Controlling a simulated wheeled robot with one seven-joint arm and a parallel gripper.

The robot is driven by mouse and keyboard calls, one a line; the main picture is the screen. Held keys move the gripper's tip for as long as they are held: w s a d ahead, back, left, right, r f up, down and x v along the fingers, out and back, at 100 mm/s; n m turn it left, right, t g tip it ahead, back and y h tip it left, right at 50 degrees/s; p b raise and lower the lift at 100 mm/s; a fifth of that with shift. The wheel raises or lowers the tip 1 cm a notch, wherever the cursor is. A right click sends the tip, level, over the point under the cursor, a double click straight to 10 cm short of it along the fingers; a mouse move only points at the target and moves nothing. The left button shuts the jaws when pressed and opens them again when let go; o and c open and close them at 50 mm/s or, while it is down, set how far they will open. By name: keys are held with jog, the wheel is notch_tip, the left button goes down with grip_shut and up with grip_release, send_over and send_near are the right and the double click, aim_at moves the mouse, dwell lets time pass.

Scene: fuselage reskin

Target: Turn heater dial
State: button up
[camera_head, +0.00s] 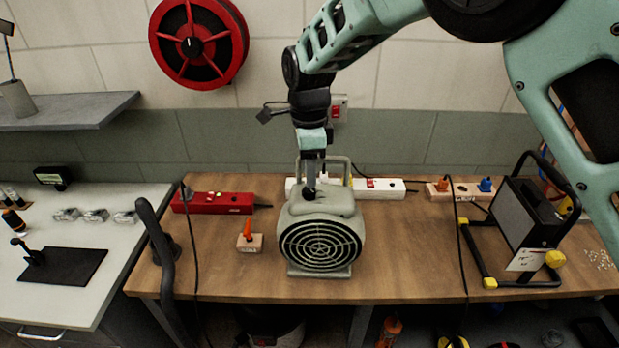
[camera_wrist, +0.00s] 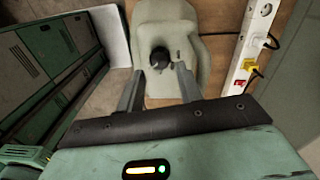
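The heater (camera_head: 320,240) is a grey-green fan unit with a round front grille and a top handle, standing upright on the wooden workbench. Its black dial (camera_wrist: 160,57) is on top of the body and shows near the middle of the wrist view; it also shows in the head view (camera_head: 309,193). My gripper (camera_wrist: 157,72) points down above the heater, with its two fingers apart on either side of the dial and nothing seen between them but the dial area. Whether the fingertips touch the dial cannot be told.
A white power strip (camera_head: 390,188) lies behind the heater. A work light (camera_head: 520,225) stands at the right. Dark cables hang over the bench.

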aim_at(309, 193)
jog(key=shift+s+f+p, duration=0.1)
jog(key=shift+f+p, duration=0.35)
jog(key=shift+f, duration=1.7)
jog(key=c, duration=0.7)
jog(key=shift+c, duration=0.2)
